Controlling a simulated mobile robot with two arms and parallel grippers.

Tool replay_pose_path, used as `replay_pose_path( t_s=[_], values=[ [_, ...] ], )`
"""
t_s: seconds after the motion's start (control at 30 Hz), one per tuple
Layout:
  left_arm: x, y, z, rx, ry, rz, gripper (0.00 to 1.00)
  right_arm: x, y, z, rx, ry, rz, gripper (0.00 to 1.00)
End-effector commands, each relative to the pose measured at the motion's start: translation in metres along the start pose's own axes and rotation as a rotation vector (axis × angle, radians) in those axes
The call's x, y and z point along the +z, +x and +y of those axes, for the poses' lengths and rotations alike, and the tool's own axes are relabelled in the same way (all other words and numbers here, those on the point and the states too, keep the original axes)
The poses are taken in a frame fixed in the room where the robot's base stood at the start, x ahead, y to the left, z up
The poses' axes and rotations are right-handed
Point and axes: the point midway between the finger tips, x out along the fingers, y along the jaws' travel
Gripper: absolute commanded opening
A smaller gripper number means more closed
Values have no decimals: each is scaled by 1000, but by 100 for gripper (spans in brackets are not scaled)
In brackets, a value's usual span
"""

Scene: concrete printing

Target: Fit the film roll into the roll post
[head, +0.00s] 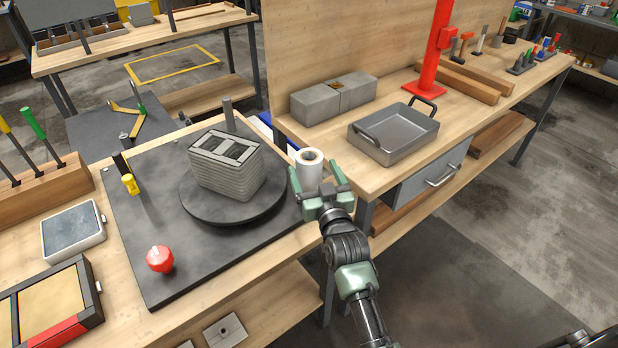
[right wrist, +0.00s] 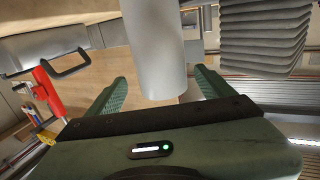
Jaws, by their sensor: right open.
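The film roll (head: 309,172) is a white upright cylinder with a hollow core, near the corner between the two benches. My right gripper (head: 324,192) is at its near side, with its green fingers apart. In the right wrist view the film roll (right wrist: 155,48) is between and beyond the open fingers (right wrist: 162,88), with no clear grip on it. What the roll's lower end rests on is hidden. A short grey post (head: 228,114) stands behind the turntable; I cannot tell whether it is the roll post. My left gripper is not in view.
A layered concrete block (head: 232,182) sits on the round turntable (head: 200,212) left of the roll. A red knob (head: 159,259) and a yellow piece (head: 130,184) are on the dark plate.

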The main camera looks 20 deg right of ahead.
Motion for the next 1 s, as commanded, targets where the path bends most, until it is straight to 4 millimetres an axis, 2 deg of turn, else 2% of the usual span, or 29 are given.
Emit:
replay_pose_path(
  t_s=[0.5, 0.8, 1.0],
  values=[
    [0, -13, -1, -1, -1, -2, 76, -5, 63, -3, 0, -1, -2, 83],
    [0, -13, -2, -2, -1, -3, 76, -3, 67, -2, 0, -1, -4, 83],
    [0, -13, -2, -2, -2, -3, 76, -3, 67, -2, 0, -1, -4, 27]
  ],
)
